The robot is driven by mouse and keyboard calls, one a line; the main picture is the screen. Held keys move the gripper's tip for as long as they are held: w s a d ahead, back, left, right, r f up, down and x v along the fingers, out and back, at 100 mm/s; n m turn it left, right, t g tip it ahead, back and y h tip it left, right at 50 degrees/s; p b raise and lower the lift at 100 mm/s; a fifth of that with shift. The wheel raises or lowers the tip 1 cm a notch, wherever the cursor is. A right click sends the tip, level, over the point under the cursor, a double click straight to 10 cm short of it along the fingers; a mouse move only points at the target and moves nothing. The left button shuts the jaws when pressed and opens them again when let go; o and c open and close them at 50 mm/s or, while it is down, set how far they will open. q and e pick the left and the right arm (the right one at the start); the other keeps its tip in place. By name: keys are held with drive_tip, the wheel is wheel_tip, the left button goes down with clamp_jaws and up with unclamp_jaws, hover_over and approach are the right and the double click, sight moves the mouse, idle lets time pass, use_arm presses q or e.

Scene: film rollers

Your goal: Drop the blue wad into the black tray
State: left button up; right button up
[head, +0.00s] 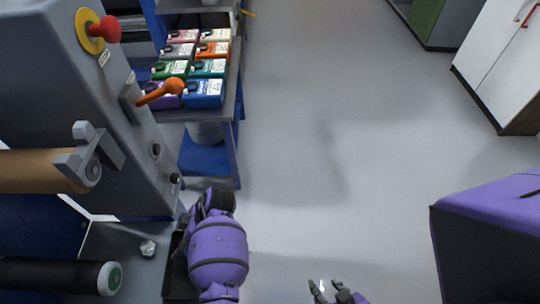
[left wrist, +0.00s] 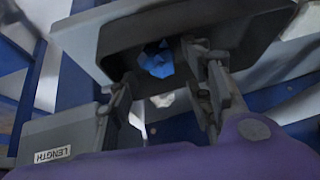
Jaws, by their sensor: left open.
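The blue wad (left wrist: 157,60) shows in the left wrist view against the dark inside of the black tray (left wrist: 215,20), beyond my left fingers. My left gripper (left wrist: 163,95) is open, its two fingers apart on either side below the wad. I see no contact between fingers and wad. In the head view the black tray (head: 177,287) shows only as a dark strip beside my left purple arm, which covers the rest of it, and the blue wad is hidden there. My right gripper (head: 328,290) is at the bottom edge, partly cut off, over the floor.
A pale wad (head: 148,248) lies on the grey surface left of the tray. The grey machine with rollers (head: 60,278) stands at the left. A shelf (head: 222,108) with several coloured containers is behind. The middle floor is clear.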

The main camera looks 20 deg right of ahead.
use_arm(q)
drive_tip(key=p+v, duration=0.1)
drive_tip(key=v, duration=1.2)
drive_tip(key=shift+a, duration=0.25)
drive_tip(key=shift+r, duration=0.15)
